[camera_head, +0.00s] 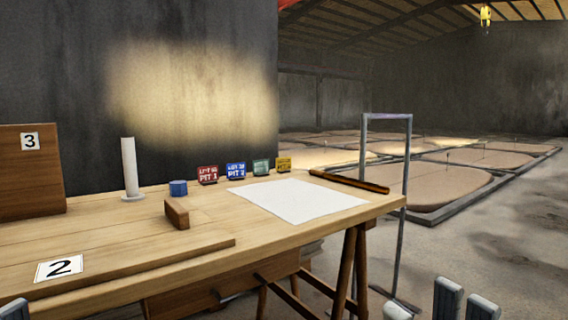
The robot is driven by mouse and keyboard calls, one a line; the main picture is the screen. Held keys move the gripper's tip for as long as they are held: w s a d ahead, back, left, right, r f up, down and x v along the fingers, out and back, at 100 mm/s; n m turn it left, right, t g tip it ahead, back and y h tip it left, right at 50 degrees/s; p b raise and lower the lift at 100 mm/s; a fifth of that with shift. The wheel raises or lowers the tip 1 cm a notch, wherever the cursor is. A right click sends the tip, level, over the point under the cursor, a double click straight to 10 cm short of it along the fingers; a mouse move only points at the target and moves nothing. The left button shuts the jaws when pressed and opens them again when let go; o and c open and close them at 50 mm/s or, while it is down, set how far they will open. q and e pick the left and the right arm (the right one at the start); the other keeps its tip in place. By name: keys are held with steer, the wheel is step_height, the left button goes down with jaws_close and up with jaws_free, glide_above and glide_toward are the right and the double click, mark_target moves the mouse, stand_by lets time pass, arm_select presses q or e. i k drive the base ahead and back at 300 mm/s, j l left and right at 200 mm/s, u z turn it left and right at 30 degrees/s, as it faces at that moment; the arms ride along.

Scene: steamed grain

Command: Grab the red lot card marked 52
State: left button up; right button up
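The red lot card (207,175) stands upright near the back edge of the wooden table (110,245). Its lower line reads PIT 1; the lot number above is too small to read surely. A blue card (236,170), a green card (261,167) and a yellow card (284,164) stand in a row to its right. My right gripper (440,303) shows at the bottom right edge, its fingers spread, nothing seen between them, far from the cards. A tip of my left gripper (14,310) shows at the bottom left corner; the rest is out of frame.
A blue cylinder (178,188), a small wooden block (177,214) and a white post (130,168) stand left of the cards. White paper (298,200) lies in front of them. A dark bar (349,181) lies at the right edge, near a metal frame (404,200).

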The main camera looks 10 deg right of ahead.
mark_target(207, 175)
steer(key=i+l+u, duration=0.2)
steer(key=l+u, duration=0.15)
steer(key=l, duration=0.2)
steer(key=i+l+u, duration=0.1)
steer(key=l+u, duration=0.2)
steer(key=l, duration=0.25)
steer(key=l+u, duration=0.35)
steer(key=l, duration=0.2)
steer(key=i, duration=0.05)
